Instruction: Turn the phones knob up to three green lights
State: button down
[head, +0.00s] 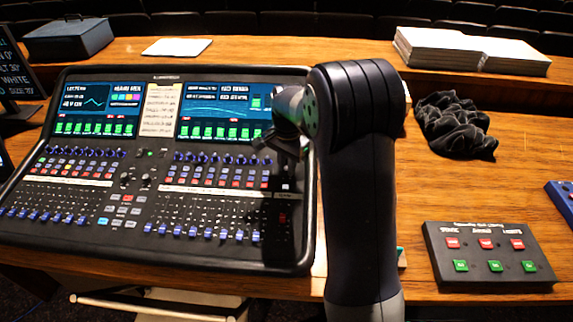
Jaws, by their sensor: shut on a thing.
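The mixing desk (312,215) lies on the wooden table, with two lit screens, rows of small knobs and faders. My arm rises in front of its right edge and bends over the desk. My gripper (285,150) is at the desk's upper right, just below the right screen, pointing down at the panel. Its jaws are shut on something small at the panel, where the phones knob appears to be. The knob itself is hidden by the gripper and its shadow. I cannot make out its row of lights or how many are green.
A black button box (490,270) with red and green buttons sits at the right. A crumpled black cloth (455,125) lies behind it. Paper stacks (470,50), a white sheet (177,47) and a dark case (68,40) stand at the back. A dark sign (15,70) is at far left.

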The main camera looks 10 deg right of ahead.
jog(key=shift+r, duration=0.1)
jog(key=c, duration=1.3)
grip_release()
notch_tip(320, 180, up, 11)
jog(key=shift+d+f, duration=0.1)
jog(key=shift+f, duration=0.1)
notch_tip(320, 180, down, 11)
jog(key=shift+r, duration=0.2)
jog(key=shift+f, duration=0.1)
